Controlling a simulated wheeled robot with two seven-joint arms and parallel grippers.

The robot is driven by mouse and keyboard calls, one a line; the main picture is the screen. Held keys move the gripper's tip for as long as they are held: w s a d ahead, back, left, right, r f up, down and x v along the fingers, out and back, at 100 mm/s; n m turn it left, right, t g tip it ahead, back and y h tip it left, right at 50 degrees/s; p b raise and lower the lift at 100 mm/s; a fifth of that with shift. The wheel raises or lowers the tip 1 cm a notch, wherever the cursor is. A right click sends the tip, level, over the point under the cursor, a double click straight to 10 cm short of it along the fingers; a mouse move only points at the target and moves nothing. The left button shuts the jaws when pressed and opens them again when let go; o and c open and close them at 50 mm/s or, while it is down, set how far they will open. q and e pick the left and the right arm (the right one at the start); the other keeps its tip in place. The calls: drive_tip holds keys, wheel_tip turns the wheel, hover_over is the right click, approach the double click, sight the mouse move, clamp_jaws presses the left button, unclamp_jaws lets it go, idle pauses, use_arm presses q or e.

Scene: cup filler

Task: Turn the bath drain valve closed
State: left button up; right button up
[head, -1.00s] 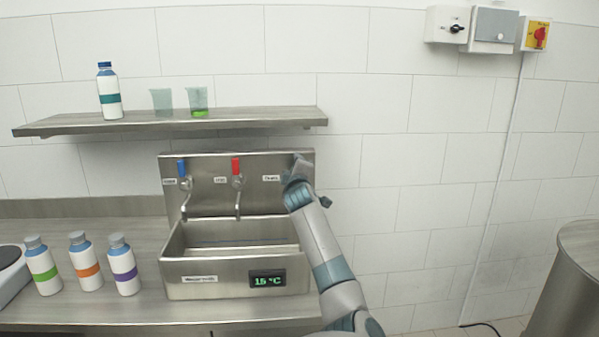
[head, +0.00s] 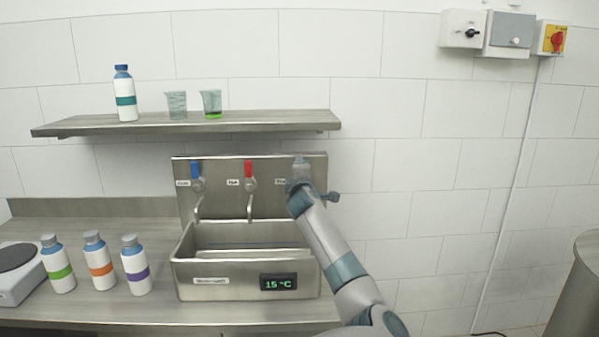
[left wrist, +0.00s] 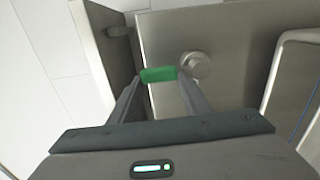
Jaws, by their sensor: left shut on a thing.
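The drain valve has a green lever handle (left wrist: 160,74) beside a round metal hub (left wrist: 195,66) on the steel back panel. In the left wrist view, my left gripper (left wrist: 158,79) is shut on the green handle, one finger at each end. In the head view, my left gripper (head: 300,168) is at the right end of the panel (head: 225,205) and covers the valve there, so the handle's angle is hidden. The steel bath (head: 218,281) sits below, with a display reading 15 °C. My right gripper is in neither view.
Blue (head: 196,170) and red (head: 248,169) tap levers are left of my gripper. A shelf (head: 260,121) above holds a bottle (head: 125,95) and two beakers. Several bottles stand on the counter (head: 110,312) at left.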

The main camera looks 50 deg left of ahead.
use_arm(q)
drive_tip(key=o, duration=1.1)
drive_tip(key=shift+r, duration=0.15)
drive_tip(key=shift+o, duration=0.6)
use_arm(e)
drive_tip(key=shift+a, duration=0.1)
use_arm(q)
drive_tip(key=shift+a, duration=0.1)
drive_tip(key=b+v, duration=0.4)
drive_tip(key=v, duration=1.3)
drive_tip(key=shift+s+b, duration=0.2)
drive_tip(key=shift+b, duration=0.2)
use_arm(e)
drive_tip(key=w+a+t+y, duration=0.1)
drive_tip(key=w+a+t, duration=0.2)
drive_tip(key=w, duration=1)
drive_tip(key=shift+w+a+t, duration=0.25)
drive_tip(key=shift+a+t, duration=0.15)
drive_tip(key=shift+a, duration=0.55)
